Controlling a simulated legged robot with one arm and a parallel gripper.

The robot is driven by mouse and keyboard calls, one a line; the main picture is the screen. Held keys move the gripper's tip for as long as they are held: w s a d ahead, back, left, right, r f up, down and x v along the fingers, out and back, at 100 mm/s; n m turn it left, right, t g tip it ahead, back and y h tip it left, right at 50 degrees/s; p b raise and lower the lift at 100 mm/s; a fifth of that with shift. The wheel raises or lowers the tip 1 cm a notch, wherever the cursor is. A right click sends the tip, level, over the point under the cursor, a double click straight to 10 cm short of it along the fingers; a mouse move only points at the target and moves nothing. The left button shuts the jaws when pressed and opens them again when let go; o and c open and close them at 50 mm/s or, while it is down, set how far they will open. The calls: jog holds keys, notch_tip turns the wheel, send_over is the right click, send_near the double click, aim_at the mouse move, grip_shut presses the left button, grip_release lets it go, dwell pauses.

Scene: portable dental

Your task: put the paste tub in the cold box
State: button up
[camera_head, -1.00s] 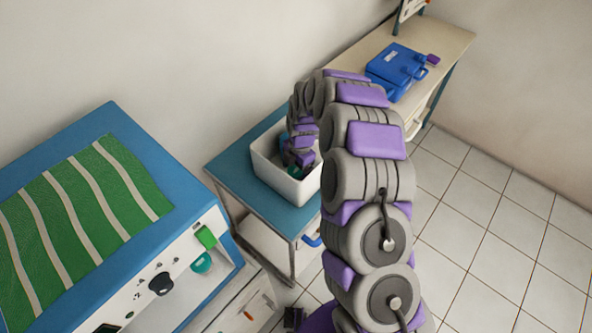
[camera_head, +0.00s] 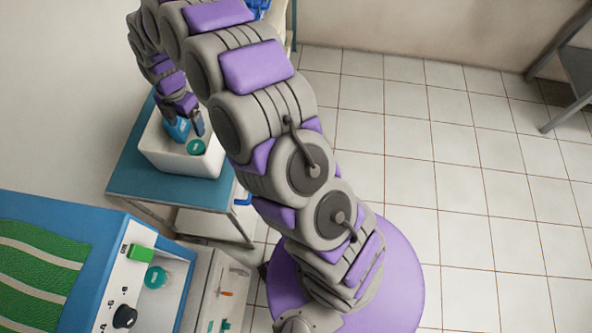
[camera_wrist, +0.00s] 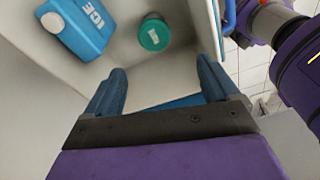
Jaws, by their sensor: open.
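A round tub with a green lid (camera_head: 196,147), which I take as the paste tub, rests inside the white cold box (camera_head: 182,163). In the wrist view the tub (camera_wrist: 154,35) stands on the box floor beside a blue ice pack (camera_wrist: 80,25) marked ICE. My gripper (camera_head: 188,116) is over the box. In the wrist view my gripper (camera_wrist: 163,78) is open, with its two blue fingers apart and nothing between them. The tub is beyond the fingertips and does not touch them. The fingers and arm hide part of the box in the head view.
The box stands on a blue-topped trolley (camera_head: 130,181). A blue cabinet with a green striped mat (camera_head: 38,262) is at lower left, with a green block (camera_head: 140,252) and another teal round item (camera_head: 155,277) at its front. The tiled floor (camera_head: 430,190) at right is clear.

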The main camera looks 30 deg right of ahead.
jog(key=s+d+r+m, duration=0.4)
jog(key=s+r+m, duration=0.1)
jog(key=s+r, duration=0.25)
jog(key=s+d+r+m, duration=0.3)
jog(key=s+r+m, duration=0.35)
jog(key=s, duration=0.25)
jog(key=s+d+r+m, duration=0.1)
jog(key=s+d+m, duration=0.1)
jog(key=s+m, duration=0.2)
jog(key=s+d+m, duration=0.3)
jog(key=s+m, duration=0.2)
jog(key=s, duration=0.6)
jog(key=s+d+r+m+h, duration=0.1)
jog(key=s+d+m, duration=0.2)
jog(key=s+m, duration=0.2)
jog(key=shift+s+d+r+g, duration=0.2)
jog(key=shift+s+r+g, duration=0.2)
jog(key=shift+s, duration=0.8)
